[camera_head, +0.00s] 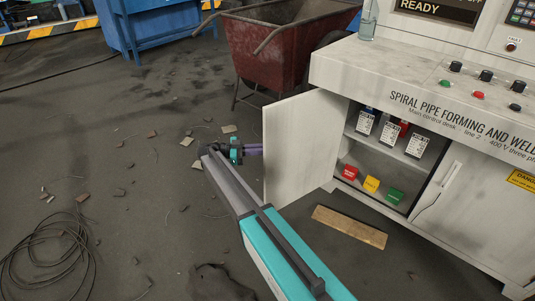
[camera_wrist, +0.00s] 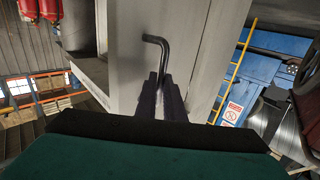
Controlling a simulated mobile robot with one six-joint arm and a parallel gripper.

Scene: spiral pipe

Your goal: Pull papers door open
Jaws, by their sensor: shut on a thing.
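The papers door (camera_head: 305,145) is a pale grey panel on the control desk's left compartment. It stands swung well out, with the compartment open. My gripper (camera_head: 255,149) is at the door's free edge, on its outer side. In the wrist view, my gripper (camera_wrist: 162,88) has its dark purple fingers close together on the dark bent bar handle (camera_wrist: 157,44) of the door (camera_wrist: 128,60). The door hides the handle in the head view. Labelled binders (camera_head: 390,133) stand on the compartment's shelf.
Red, yellow (camera_head: 371,184) and green boxes sit on the compartment floor. The right door (camera_head: 470,200) looks shut. A brown plank (camera_head: 349,227) lies before the desk. A red wheelbarrow (camera_head: 275,50) stands behind the open door. Debris and a cable coil (camera_head: 45,255) lie on the floor at left.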

